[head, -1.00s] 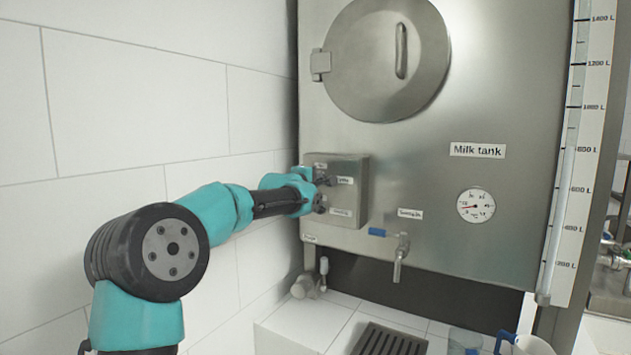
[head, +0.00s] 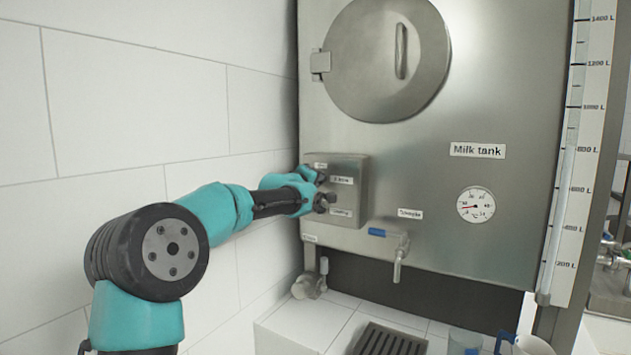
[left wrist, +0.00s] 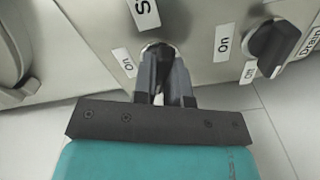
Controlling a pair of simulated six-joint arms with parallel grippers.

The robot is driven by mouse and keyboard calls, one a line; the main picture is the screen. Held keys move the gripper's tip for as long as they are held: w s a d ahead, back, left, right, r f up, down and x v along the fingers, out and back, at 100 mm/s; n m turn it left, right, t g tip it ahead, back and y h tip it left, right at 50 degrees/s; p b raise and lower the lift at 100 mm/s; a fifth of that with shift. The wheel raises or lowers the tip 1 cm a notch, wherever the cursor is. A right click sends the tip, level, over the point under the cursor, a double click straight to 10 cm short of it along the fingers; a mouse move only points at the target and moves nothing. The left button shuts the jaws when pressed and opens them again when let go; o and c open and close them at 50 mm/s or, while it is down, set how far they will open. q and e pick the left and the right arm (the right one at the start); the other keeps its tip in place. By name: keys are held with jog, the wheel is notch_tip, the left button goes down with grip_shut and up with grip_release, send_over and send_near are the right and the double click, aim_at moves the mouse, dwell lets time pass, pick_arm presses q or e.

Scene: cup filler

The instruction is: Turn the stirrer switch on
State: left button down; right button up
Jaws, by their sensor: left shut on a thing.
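The steel switch box (head: 357,185) sticks out from the lower left of the milk tank front. A second black knob (left wrist: 272,45) stands apart to the right, near an "On" label (left wrist: 222,42). The held knob's exact setting is hidden. My right gripper is not in view.
A blue-handled tap (head: 399,252) and a round gauge (head: 476,205) sit on the tank front, right of the box. A white tiled wall (head: 130,110) is close on the left.

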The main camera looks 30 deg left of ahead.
pick_arm(q)
jog(key=m, duration=0.6)
jog(key=shift+m, duration=0.3)
jog(key=m, duration=0.6)
jog(key=shift+m, duration=0.3)
jog(key=c, duration=1.2)
grip_release()
jog(key=shift+o, duration=0.2)
jog(key=s, duration=1.7)
jog(key=shift+s, duration=0.2)
